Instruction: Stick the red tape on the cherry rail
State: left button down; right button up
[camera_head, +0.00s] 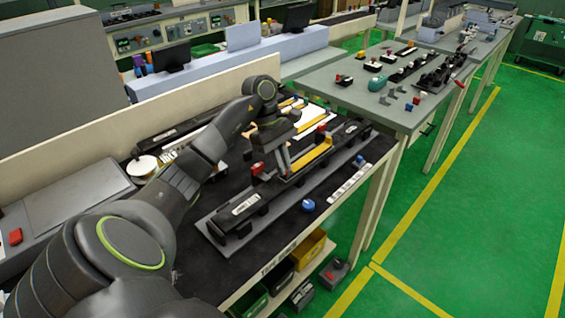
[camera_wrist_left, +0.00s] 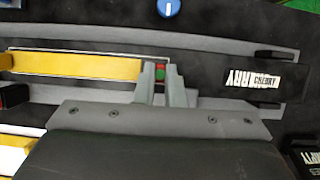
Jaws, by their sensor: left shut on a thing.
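The cherry rail (camera_head: 240,209) is a long dark rail on a grey base, with a white label reading CHERRY (camera_wrist_left: 266,78) in the left wrist view. My left gripper (camera_wrist_left: 162,78) is over the rail, beside the label, with its fingers pointing down at it. It is shut on a small piece showing red and green (camera_wrist_left: 160,72), which looks like the red tape; the fingers hide most of it. A yellow strip (camera_wrist_left: 75,66) lies along the rail, close to the fingers. In the head view my left gripper (camera_head: 283,170) hides its fingertip contact. My right gripper is not in view.
A blue knob-like piece (camera_head: 308,204) lies on the dark mat in front of the rail. A red block (camera_head: 257,168) is just left of the gripper. A white label strip (camera_head: 350,184) lies at the front right. A second table (camera_head: 340,95) with more parts stands behind.

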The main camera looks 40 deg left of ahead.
pick_arm(q)
jog(key=c, duration=1.4)
grip_release()
jog(key=shift+c, duration=0.2)
jog(key=p+v, duration=1.4)
jog(key=v, duration=0.3)
jog(key=shift+r, duration=0.25)
jog(key=shift+f, duration=0.1)
